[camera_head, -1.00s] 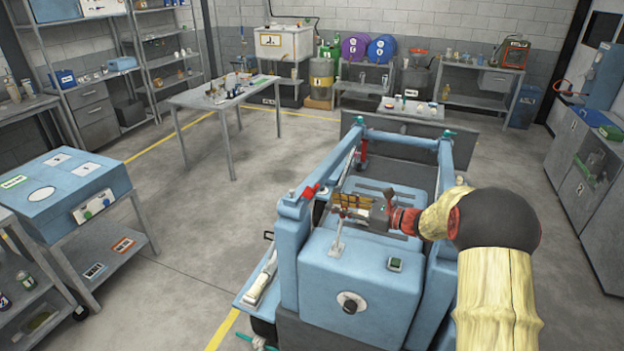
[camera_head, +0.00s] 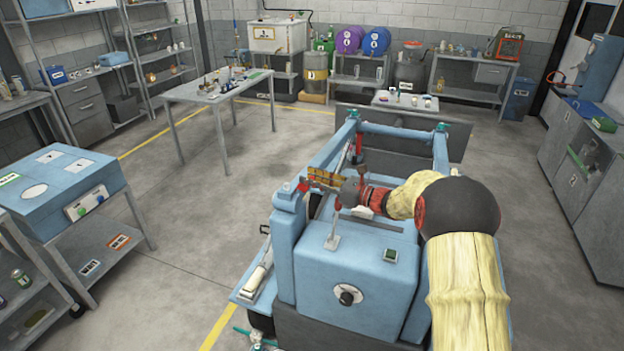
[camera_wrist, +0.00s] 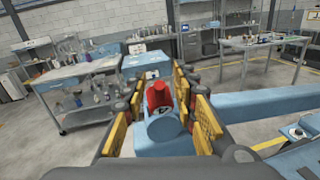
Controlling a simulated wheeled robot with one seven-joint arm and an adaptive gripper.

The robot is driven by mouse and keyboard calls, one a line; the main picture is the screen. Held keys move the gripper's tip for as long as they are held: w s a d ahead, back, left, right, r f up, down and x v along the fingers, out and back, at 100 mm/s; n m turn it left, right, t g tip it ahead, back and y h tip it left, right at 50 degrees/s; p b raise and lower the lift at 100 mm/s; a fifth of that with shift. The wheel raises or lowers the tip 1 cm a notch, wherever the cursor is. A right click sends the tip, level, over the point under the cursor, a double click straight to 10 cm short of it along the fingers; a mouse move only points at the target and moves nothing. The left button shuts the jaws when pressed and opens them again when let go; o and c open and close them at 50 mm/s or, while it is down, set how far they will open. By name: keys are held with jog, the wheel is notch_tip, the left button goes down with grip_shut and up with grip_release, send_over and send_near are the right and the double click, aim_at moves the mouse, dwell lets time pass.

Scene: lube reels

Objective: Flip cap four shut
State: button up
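The red cap (camera_wrist: 157,97) stands raised at the far side of a blue round fitting (camera_wrist: 164,130) marked 4 in the wrist view. In the head view the red cap (camera_head: 303,186) shows on top of the near left post of the blue machine (camera_head: 362,262). My gripper (camera_head: 318,178) is just right of the cap. In the wrist view my gripper (camera_wrist: 165,92) has its yellow-padded fingers apart, one on each side of the cap and fitting. Gaps show between pads and cap, and it holds nothing. The cap's hinge is not clear.
Teal caps (camera_head: 441,127) sit on the machine's far posts. A thin upright lever (camera_head: 333,235) stands on the near block, below my wrist. A blue cabinet (camera_head: 62,190) is on the left. Open floor (camera_head: 205,240) lies between it and the machine.

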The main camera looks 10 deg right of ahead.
jog(key=c, duration=0.3)
jog(key=c, duration=0.4)
jog(key=shift+f, duration=0.1)
grip_shut()
